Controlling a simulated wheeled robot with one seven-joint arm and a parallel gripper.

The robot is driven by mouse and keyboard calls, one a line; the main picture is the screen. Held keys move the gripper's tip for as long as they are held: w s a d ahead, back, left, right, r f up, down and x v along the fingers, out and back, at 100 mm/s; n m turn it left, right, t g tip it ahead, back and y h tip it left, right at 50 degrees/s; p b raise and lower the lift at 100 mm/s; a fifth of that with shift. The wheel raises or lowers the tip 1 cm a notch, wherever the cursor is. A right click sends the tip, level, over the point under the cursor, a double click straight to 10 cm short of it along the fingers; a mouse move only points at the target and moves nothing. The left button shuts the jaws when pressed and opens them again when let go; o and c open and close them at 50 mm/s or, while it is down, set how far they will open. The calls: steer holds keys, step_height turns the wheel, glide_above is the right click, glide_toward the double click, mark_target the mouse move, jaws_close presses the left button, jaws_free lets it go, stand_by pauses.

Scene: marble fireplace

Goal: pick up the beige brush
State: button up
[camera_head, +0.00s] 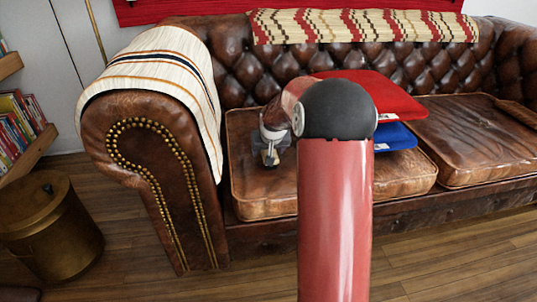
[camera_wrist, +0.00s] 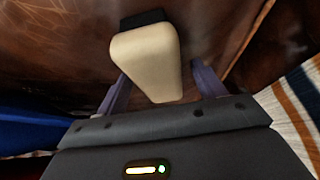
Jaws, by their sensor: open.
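The beige brush (camera_wrist: 149,58) lies on the brown leather seat cushion (camera_wrist: 55,55) in the wrist view. It has a smooth, tapering beige body and a black part at its far end. My gripper (camera_wrist: 160,74) is open, with one finger on each side of the brush's near part. I cannot tell whether the fingers touch it. In the head view my gripper (camera_head: 270,153) is low over the left end of the sofa seat (camera_head: 255,195), and I cannot make out the brush clearly there.
A red cushion (camera_head: 385,98) and a blue cushion (camera_head: 394,138) are stacked on the seat, right of my gripper. The sofa arm with a striped blanket (camera_head: 160,65) rises at left. A patterned throw (camera_head: 360,26) lies over the backrest. The right seat (camera_head: 475,140) is clear.

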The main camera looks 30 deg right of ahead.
steer(key=shift+f, duration=0.1)
steer(key=c, duration=1.1)
step_height(320, 180, up, 21)
steer(key=p, duration=0.3)
steer(key=shift+f+p, duration=0.2)
steer(key=shift+p, duration=0.1)
steer(key=o, duration=0.4)
steer(key=shift+c, duration=1.3)
